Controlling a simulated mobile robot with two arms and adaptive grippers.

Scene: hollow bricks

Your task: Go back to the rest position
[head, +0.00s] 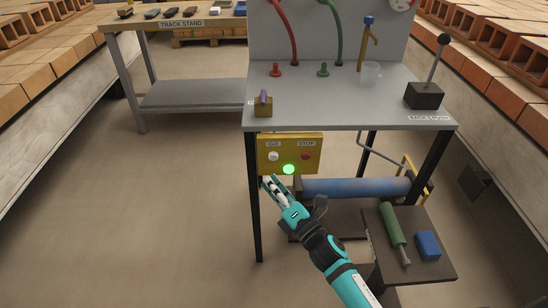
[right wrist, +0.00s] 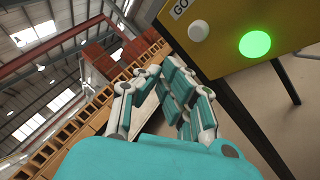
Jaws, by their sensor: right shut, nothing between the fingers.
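My right gripper (head: 268,183) is shut and empty, just below and in front of the lower left of the yellow control box (head: 263,155). It also shows in the right wrist view (right wrist: 153,72), with its fingertips together, apart from the box. The box carries a white GO button (head: 273,156), a red STOP button (head: 306,156) and a green lamp (head: 289,169) that is lit. In the right wrist view the white button (right wrist: 199,31) and the glowing lamp (right wrist: 255,43) are at the upper right. My left gripper is out of view.
A blue cylinder (head: 355,187) and a low dark table (head: 433,261) lie to the right. Brick rows line both sides. The floor (head: 170,220) at left is clear.

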